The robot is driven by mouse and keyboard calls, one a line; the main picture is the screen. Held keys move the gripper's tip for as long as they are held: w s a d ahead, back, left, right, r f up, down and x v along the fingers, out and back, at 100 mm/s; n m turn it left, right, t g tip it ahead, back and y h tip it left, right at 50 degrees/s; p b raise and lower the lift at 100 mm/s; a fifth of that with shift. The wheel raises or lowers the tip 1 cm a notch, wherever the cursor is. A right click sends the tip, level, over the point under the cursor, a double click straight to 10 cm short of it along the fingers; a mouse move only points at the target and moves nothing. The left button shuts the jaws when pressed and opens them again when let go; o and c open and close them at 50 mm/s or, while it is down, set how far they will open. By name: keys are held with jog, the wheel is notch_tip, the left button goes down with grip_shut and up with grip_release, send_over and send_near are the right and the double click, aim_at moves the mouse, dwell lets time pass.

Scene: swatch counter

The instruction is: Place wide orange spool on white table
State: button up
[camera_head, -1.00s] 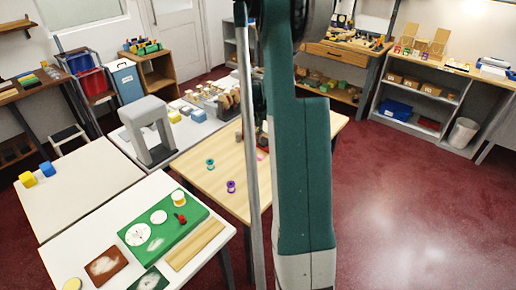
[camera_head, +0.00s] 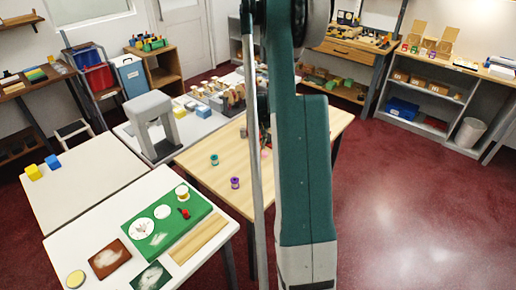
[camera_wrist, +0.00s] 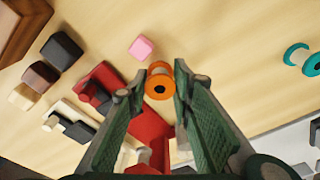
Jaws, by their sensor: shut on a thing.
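The wide orange spool (camera_wrist: 159,82) sits between the fingertips of my gripper (camera_wrist: 158,88) in the wrist view, its round end with a dark hole facing the camera. My gripper is shut on it, above the wooden table (camera_wrist: 225,60). In the head view my arm hides the gripper and the orange spool. A white table (camera_head: 62,248) stands at the front left. It bears a green board (camera_head: 133,219), brown and dark green plates, a wooden strip and small white discs.
A teal spool (camera_head: 214,159) and a purple spool (camera_head: 235,183) stand on the wooden table. A pink block (camera_wrist: 141,47), dark blocks (camera_wrist: 61,50) and red objects (camera_wrist: 150,128) lie near my gripper. Another pale table (camera_head: 90,185) at left bears yellow and blue blocks.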

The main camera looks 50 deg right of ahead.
aim_at(258, 145)
jog(key=shift+f, duration=0.75)
jog(key=shift+f, duration=0.15)
jog(key=o, duration=0.7)
jog(key=shift+o, duration=0.2)
jog(key=shift+s+a+r+p, duration=0.15)
jog(key=shift+s+r+p, duration=0.1)
jog(key=shift+r, duration=1.8)
jog(key=shift+s+a+r+p, duration=0.15)
jog(key=shift+r+p, duration=0.1)
jog(key=shift+r, duration=1.75)
jog(key=shift+s+a+r+p, duration=0.15)
jog(key=shift+s+r+p, duration=0.1)
jog(key=shift+r, duration=1.8)
jog(key=shift+w, duration=0.1)
